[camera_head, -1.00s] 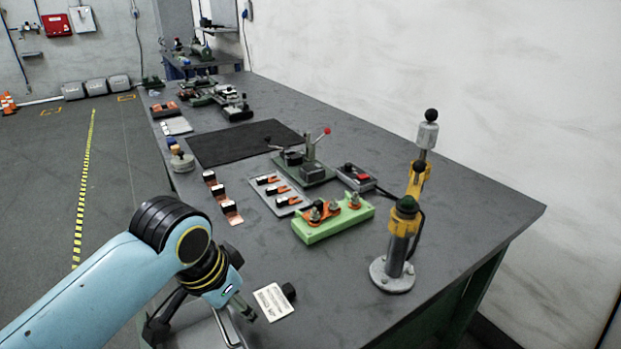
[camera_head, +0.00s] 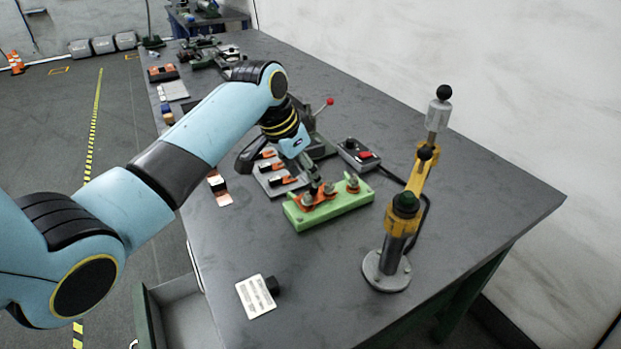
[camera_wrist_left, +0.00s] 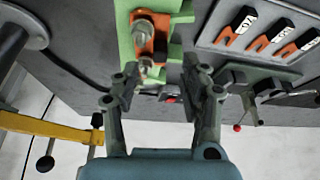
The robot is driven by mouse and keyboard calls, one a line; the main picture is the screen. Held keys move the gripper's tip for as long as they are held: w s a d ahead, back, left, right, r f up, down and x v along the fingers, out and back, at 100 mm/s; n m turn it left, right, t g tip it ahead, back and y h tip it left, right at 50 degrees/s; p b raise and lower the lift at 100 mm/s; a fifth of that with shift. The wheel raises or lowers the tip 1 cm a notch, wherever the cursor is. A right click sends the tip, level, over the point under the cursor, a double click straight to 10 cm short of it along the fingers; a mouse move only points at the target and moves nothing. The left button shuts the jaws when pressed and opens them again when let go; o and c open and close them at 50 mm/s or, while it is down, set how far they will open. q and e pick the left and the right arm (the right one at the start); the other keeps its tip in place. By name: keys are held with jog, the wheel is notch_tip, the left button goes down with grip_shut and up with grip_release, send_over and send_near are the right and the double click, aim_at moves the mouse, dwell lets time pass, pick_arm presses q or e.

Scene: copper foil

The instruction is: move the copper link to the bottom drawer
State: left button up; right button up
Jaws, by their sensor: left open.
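The copper link (camera_head: 320,198) lies on a green block (camera_head: 335,208) with metal bolts standing on it. My left gripper (camera_head: 313,186) is over the block's left part, pointing down, and hides some of the link. In the left wrist view the open fingers (camera_wrist_left: 163,92) have nothing visible clamped between them. There the copper link (camera_wrist_left: 152,42) and its bolts show just beyond the fingertips; I cannot tell whether they touch. An open drawer (camera_head: 172,308) with a grey inside shows below the table's left edge. My right gripper is not in view.
A clamp stand with yellow parts (camera_head: 400,225) rises right of the block. A grey tray of copper forks (camera_wrist_left: 262,32) lies beside it. A red-switched box (camera_head: 358,154) is behind. A white card (camera_head: 256,296) and black knob lie in front. The table between card and block is clear.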

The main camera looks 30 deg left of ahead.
aim_at(316, 192)
pick_arm(q)
jog(key=shift+x, duration=1.95)
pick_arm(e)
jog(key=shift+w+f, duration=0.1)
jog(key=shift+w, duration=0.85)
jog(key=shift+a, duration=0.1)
pick_arm(q)
jog(key=shift+c, duration=0.6)
grip_shut()
jog(key=c, duration=0.6)
grip_release()
grip_shut()
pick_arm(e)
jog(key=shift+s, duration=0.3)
pick_arm(q)
jog(key=shift+r+p, duration=0.1)
jog(key=shift+p, duration=0.25)
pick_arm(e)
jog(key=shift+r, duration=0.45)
